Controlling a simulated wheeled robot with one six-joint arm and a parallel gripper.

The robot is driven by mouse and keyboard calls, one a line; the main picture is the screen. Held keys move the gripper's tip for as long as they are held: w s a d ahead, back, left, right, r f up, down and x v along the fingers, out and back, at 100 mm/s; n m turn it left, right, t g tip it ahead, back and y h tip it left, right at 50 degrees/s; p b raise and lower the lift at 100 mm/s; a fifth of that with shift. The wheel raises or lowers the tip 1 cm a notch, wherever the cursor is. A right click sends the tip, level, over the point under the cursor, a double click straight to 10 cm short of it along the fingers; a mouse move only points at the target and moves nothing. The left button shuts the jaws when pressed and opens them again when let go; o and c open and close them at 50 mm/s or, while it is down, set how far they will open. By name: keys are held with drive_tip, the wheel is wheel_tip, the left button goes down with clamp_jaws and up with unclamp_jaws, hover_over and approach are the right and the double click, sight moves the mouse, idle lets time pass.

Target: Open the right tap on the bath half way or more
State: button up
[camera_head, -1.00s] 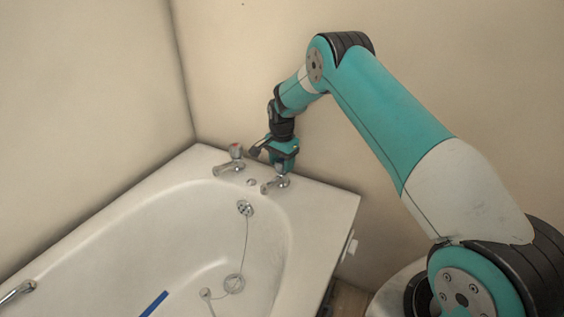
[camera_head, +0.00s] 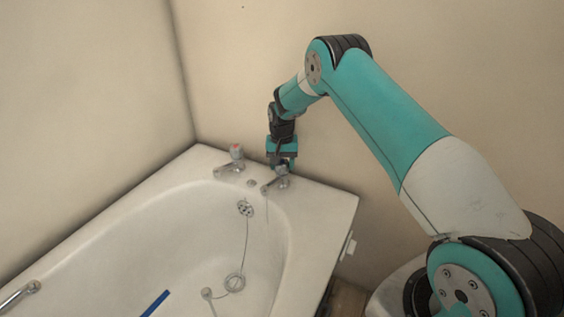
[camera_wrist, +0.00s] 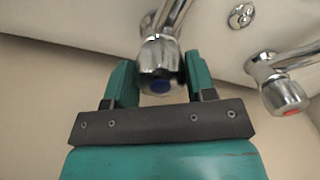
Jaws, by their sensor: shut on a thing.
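The right tap (camera_head: 269,187) is chrome and stands on the bath's far rim. In the wrist view its blue-capped handle (camera_wrist: 159,57) sits between my two green fingers. My gripper (camera_head: 282,166) comes down on that handle from above and is shut on it; it also shows in the wrist view (camera_wrist: 160,72). A faint thin vertical line shows below the spout, perhaps water. The handle is mostly hidden by my gripper in the head view. The white bath (camera_head: 170,225) lies below.
The left tap (camera_head: 232,160), with a red cap, stands close by on the same rim; it also shows in the wrist view (camera_wrist: 285,95). The beige wall (camera_head: 400,50) is close behind my gripper. A blue strip (camera_head: 155,303) lies in the bath.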

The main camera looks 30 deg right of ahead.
sight(282, 161)
drive_tip(key=n, duration=0.7)
drive_tip(key=shift+p, duration=0.3)
drive_tip(key=n, duration=0.4)
drive_tip(key=shift+n, duration=1.9)
drive_tip(key=o, duration=0.9)
drive_tip(key=shift+r, duration=0.1)
wheel_tip(282, 161, up, 17)
drive_tip(key=shift+d+r+p, duration=0.1)
drive_tip(key=shift+r+p, duration=0.05)
drive_tip(key=shift+p, duration=0.6)
